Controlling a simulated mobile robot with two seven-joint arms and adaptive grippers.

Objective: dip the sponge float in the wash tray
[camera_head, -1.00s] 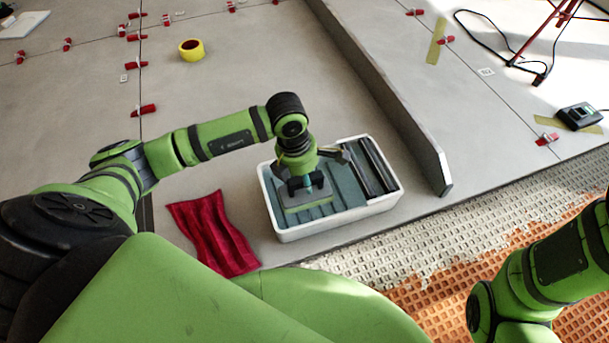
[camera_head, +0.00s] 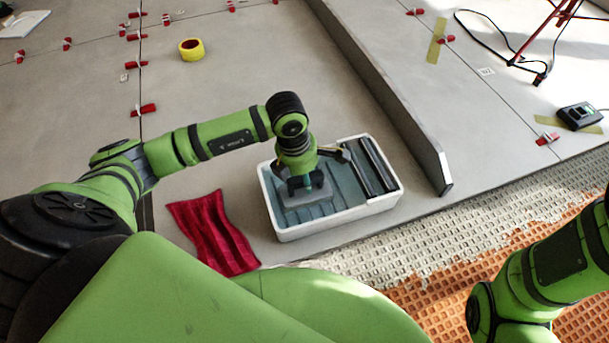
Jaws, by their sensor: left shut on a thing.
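The white wash tray (camera_head: 281,232) stands on the grey floor tiles in the middle of the view. It holds blue-grey water, with dark rollers along its right side. My left gripper (camera_head: 306,184) points down into the left part of the tray and is shut on the sponge float. The float's grey plate (camera_head: 309,200) shows under the fingers, lying low in the tray. Its sponge underside is out of sight, apparently below the water. The float's handle is mostly hidden by the gripper. My right gripper is out of view; only its arm shows at the lower right.
A red cloth (camera_head: 214,232) lies left of the tray. A long upright slab edge (camera_head: 385,95) runs close behind and right of it. A yellow tape roll (camera_head: 191,49) and several red levelling clips lie farther back. Ribbed adhesive (camera_head: 470,235) covers the front right floor.

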